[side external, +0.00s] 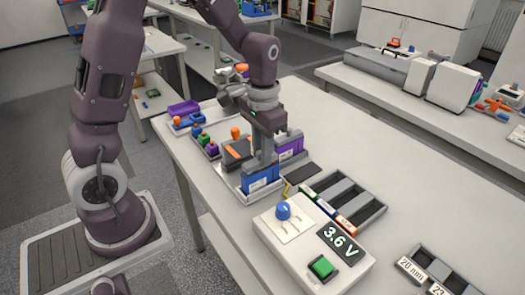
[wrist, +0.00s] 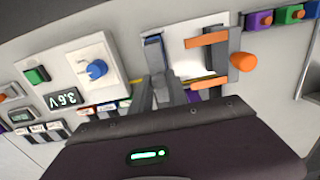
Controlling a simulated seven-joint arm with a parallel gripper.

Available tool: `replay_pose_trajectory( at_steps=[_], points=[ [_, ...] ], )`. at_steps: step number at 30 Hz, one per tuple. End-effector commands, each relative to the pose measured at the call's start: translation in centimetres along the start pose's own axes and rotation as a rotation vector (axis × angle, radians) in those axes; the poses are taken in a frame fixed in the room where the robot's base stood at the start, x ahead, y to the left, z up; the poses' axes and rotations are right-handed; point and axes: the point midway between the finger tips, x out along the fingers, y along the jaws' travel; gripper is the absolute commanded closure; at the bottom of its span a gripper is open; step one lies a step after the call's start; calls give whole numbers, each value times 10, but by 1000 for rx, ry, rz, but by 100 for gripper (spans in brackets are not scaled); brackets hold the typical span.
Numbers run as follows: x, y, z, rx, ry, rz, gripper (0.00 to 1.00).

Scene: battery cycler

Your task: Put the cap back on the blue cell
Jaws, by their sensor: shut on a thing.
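The blue cell (side external: 262,180) stands upright in a white tray (side external: 228,182) near the table's left edge. Part of it shows as a blue strip in the wrist view (wrist: 153,42). My gripper (side external: 262,160) points down right over the blue cell, its fingertips at the cell's top. In the wrist view my gripper (wrist: 158,92) has its two fingers close together, shut on a small piece that looks like the cap. The fingers mostly hide this piece, and I cannot tell whether it touches the cell.
A purple cell (side external: 291,149) and a dark fixture with orange bars (side external: 238,152) stand close by. The tester (side external: 310,248), with a blue knob, green button and "3.6 V" display, is in front. Grey slotted bins (side external: 352,195) are to the right.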

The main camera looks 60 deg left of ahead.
Motion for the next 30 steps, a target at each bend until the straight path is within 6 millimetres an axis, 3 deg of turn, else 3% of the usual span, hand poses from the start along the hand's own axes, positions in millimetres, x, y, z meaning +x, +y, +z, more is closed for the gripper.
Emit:
replay_pose_trajectory(
  at_steps=[26, 27, 30],
  points=[
    [8, 0, 0, 0, 0, 0, 100],
    [8, 0, 0, 0, 0, 0, 72],
    [8, 0, 0, 0, 0, 0, 55]
  ],
)
